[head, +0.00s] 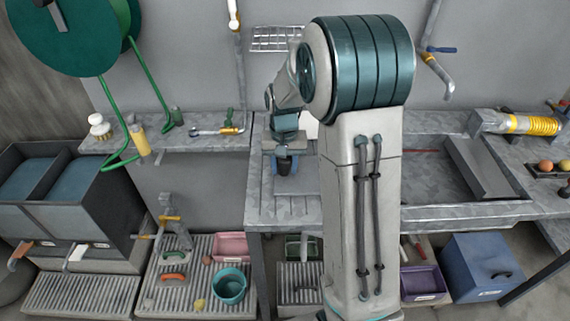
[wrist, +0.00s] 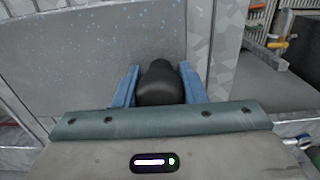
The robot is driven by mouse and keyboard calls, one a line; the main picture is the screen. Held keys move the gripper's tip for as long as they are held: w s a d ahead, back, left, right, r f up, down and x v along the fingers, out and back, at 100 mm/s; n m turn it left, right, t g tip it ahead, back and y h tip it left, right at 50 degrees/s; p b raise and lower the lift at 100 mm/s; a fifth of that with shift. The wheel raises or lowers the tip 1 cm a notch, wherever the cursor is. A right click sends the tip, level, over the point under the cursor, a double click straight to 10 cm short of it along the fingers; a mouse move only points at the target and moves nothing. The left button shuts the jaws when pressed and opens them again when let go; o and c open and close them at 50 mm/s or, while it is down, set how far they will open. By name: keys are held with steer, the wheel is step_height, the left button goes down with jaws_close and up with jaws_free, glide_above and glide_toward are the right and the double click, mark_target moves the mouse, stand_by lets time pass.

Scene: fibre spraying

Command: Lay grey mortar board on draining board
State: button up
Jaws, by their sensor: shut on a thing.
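My gripper (wrist: 158,92) has blue fingers shut on a black rounded handle (wrist: 160,84). A flat grey speckled surface (wrist: 80,55) fills the space beyond the handle in the wrist view; it appears to be the grey mortar board, but I cannot tell for certain. In the head view my gripper (head: 284,160) points down over the left part of the metal counter, with the dark handle below it. The ribbed draining board (head: 265,187) shows there, partly hidden by my arm. I cannot tell whether anything held touches it.
A sink trough (head: 485,170) is set in the counter at right. A shelf at left holds a brush (head: 100,127) and a yellow bottle (head: 140,141). A teal bucket (head: 229,287), a pink tray (head: 231,247) and a blue box (head: 483,267) stand below.

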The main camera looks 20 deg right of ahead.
steer(key=o, duration=1.2)
steer(key=shift+c, duration=0.2)
step_height(320, 180, up, 11)
steer(key=shift+f, duration=0.15)
steer(key=shift+s+r, duration=0.1)
steer(key=shift+r, duration=0.55)
steer(key=s+a+f+n+t, duration=0.1)
steer(key=s+a+n+t, duration=0.1)
steer(key=s, duration=2)
steer(key=shift+a+f+n+t, duration=0.15)
steer(key=shift+a+n+t, duration=0.25)
steer(key=shift+a+n, duration=0.15)
